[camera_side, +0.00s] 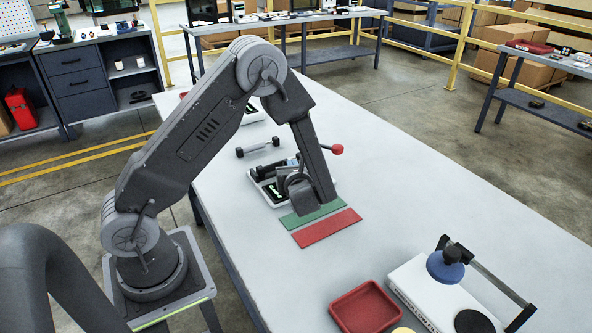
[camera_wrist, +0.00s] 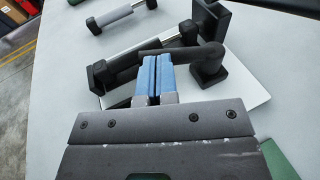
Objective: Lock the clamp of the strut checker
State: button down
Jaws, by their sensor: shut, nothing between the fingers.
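The strut checker (camera_side: 272,193) stands on the table, partly hidden behind my arm in the side view. Its pale base plate (camera_wrist: 252,97) shows in the wrist view. A strut with a silver rod (camera_wrist: 130,50) and black ends lies across it. A bent black bar (camera_wrist: 208,52), seemingly part of the clamp, runs just beyond my fingertips. A lever with a red ball (camera_side: 337,149) sticks out to the right of my arm. My gripper (camera_wrist: 157,60) is shut and empty, its blue fingers together at or very near the bar. I cannot tell whether they touch, or the clamp's state.
Another strut (camera_side: 258,147) lies behind the checker. A green mat (camera_side: 314,215) and a red mat (camera_side: 326,228) lie in front. A red tray (camera_side: 365,307) and a white device (camera_side: 425,287) with a blue knob stand at the near right. The table's right side is clear.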

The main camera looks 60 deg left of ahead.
jog(key=shift+a, duration=1.3)
jog(key=shift+x, duration=0.8)
jog(key=shift+w+r, duration=0.1)
jog(key=shift+r, duration=0.05)
jog(key=s+d, duration=0.2)
jog(key=s, duration=0.1)
jog(key=s+d+r, duration=0.1)
jog(key=s+d, duration=0.1)
jog(key=s, duration=0.2)
jog(key=s+d+r, duration=0.1)
jog(key=s+d, duration=0.1)
jog(key=s, duration=0.2)
jog(key=shift+r, duration=0.25)
jog(key=shift+s+d+r, duration=0.15)
jog(key=shift+s+d, duration=0.15)
jog(key=shift+s, duration=0.2)
